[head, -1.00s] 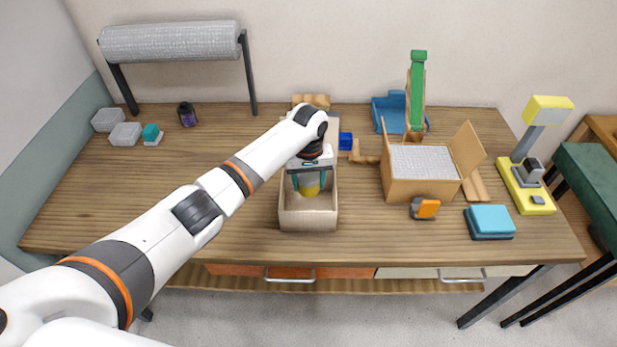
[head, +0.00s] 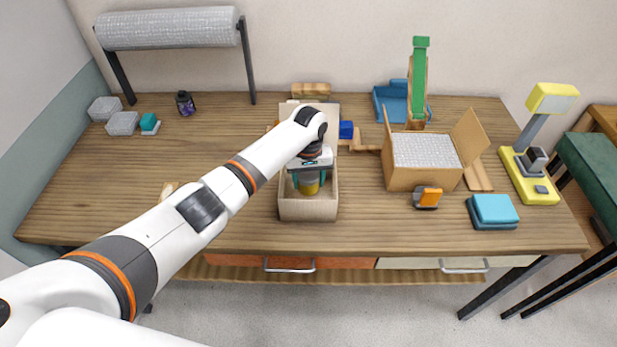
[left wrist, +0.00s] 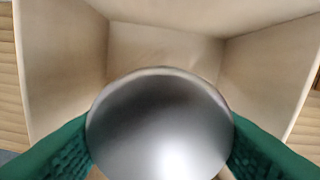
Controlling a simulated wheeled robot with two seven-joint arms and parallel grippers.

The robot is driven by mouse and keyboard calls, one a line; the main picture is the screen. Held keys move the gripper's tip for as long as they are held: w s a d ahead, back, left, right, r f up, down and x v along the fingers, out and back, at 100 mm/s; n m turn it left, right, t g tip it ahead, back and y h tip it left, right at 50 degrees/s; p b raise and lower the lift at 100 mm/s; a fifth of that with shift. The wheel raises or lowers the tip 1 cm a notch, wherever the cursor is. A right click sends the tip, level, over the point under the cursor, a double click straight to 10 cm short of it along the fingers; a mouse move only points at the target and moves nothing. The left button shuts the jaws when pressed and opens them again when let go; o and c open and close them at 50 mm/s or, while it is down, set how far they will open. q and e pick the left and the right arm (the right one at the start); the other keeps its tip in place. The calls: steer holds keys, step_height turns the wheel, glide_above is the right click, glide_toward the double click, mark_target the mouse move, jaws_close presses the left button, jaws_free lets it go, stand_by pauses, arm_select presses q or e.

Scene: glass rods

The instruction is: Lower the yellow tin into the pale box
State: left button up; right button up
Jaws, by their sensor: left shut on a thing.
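The yellow tin (head: 309,187) is between the fingers of my left gripper (head: 309,178), which is shut on it. The tin is upright inside the pale box (head: 308,210), with its lower part hidden by the box's front wall. In the left wrist view the tin's round grey metal top (left wrist: 160,125) fills the lower middle, with green finger pads pressed on both sides. The pale box's inner walls (left wrist: 160,50) surround it there. Whether the tin touches the box floor cannot be seen. My right gripper is not in view.
An open cardboard box (head: 425,177) with grey wrap inside stands to the right. A purple-black bottle (head: 185,103) stands at the back left. The table left of my arm is largely clear.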

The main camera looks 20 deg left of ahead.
mark_target(308, 191)
arm_select(q)
steer(key=shift+f+b, duration=1.55)
steer(key=shift+f, duration=0.95)
stand_by(1.2)
steer(key=o, duration=1.1)
step_height(308, 191, up, 12)
steer(key=shift+b, duration=0.45)
steer(key=shift+s, duration=0.1)
